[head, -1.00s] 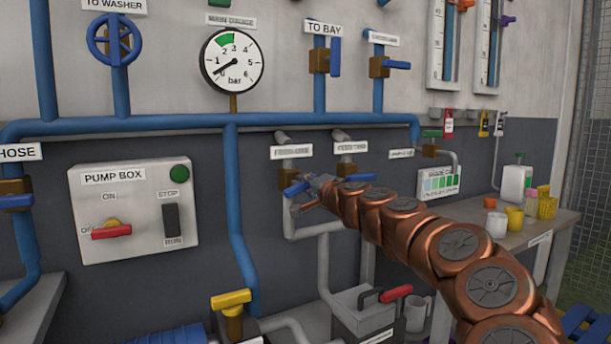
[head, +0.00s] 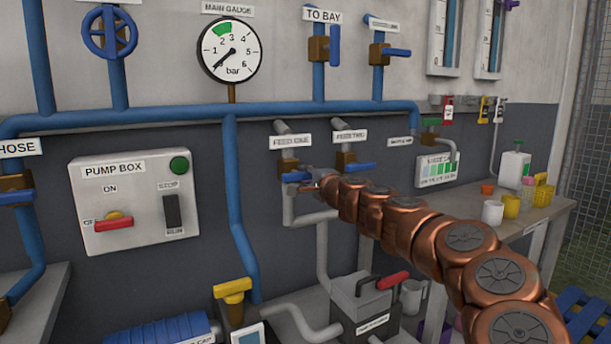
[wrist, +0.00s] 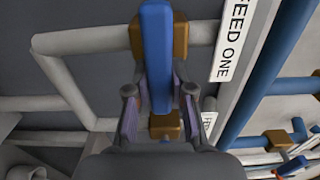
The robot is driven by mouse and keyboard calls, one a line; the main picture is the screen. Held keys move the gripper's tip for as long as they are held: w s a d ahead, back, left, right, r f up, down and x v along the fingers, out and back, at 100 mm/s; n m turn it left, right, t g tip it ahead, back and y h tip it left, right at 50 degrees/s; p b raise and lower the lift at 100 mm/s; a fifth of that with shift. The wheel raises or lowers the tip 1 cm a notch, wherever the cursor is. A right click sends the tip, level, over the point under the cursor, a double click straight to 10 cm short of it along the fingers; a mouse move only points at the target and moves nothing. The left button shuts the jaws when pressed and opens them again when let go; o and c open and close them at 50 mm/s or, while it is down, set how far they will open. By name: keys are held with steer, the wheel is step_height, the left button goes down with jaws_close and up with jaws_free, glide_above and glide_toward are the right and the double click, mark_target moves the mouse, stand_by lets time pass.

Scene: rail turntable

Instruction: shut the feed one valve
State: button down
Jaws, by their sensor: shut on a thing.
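The feed one valve has a brass body (head: 288,166) under the FEED ONE label (head: 290,141), with a blue lever (head: 296,176). In the wrist view the blue lever (wrist: 157,55) lies across the grey pipe (wrist: 90,40), over the brass body (wrist: 180,40). My gripper (head: 312,184) is at the lever in the head view. In the wrist view my gripper (wrist: 159,112) has one finger on each side of the lever, shut on it. The lever's near end is partly hidden by my gripper.
The feed two valve (head: 345,162), with its own blue lever, is close on the right. The pump box (head: 135,203) is to the left. A grey box with a red-handled lever (head: 392,281) stands below. A workbench with cups (head: 492,212) is at the right.

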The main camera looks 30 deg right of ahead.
steer(key=c, duration=1)
jaws_free()
steer(key=s+a, duration=0.1)
steer(key=s, duration=1.1)
